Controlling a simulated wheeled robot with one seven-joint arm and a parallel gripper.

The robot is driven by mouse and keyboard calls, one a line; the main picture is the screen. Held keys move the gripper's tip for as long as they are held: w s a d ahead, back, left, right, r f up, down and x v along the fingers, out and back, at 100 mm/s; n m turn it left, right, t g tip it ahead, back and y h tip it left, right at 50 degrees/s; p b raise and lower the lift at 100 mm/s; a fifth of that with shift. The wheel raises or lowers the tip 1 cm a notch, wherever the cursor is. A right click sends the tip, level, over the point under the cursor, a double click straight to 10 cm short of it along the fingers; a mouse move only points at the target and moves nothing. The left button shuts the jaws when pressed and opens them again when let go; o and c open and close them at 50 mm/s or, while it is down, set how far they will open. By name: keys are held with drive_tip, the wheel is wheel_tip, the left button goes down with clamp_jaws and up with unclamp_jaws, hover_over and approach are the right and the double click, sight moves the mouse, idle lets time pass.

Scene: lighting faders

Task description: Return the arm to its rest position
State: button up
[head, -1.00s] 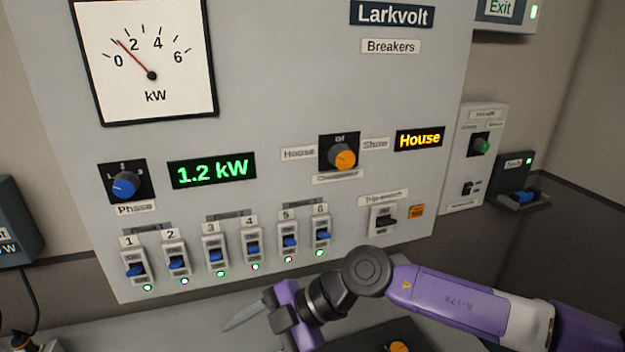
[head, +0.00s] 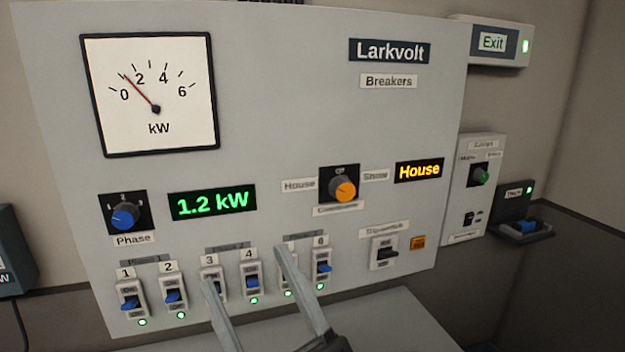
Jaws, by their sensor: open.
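My gripper (head: 243,264) rises from the bottom edge of the head view in front of the breaker panel (head: 275,100). Its two grey fingers are spread well apart with nothing between them but the view of the panel. The left fingertip overlaps breaker 3 (head: 213,283) in the picture, and the right fingertip covers most of breaker 5. I cannot tell whether either finger touches the panel. Breaker 4 (head: 252,283) shows between the fingers. The rest of my arm is below the picture.
The panel carries a kW meter (head: 150,95), a blue phase knob (head: 124,217), a green "1.2 kW" display (head: 212,203), an orange knob (head: 343,188) and a "House" display (head: 418,170). A small wall box (head: 475,190) and a dark holder (head: 525,229) are at right. A grey surface lies below.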

drive_tip(key=s+d+f+m+t+h, duration=0.1)
drive_tip(key=s+d+f+m+h, duration=0.2)
drive_tip(key=d+f+m+h, duration=0.55)
drive_tip(key=s+d+f+m+t+h, duration=0.1)
drive_tip(key=s+d+f+m+h, duration=0.35)
drive_tip(key=d+f+h, duration=0.55)
drive_tip(key=s+d+f+g, duration=0.3)
drive_tip(key=s+f, duration=0.3)
drive_tip(key=s, duration=0.4)
drive_tip(key=s+d+f+n+g+h, duration=0.1)
drive_tip(key=s+d+f+g, duration=0.3)
drive_tip(key=s, duration=0.6)
wheel_tip(320, 180, down, 3)
drive_tip(key=shift+r+g+b, duration=0.1)
drive_tip(key=shift+g+b, duration=0.2)
drive_tip(key=shift+b, duration=0.05)
drive_tip(key=shift+d, duration=0.1)
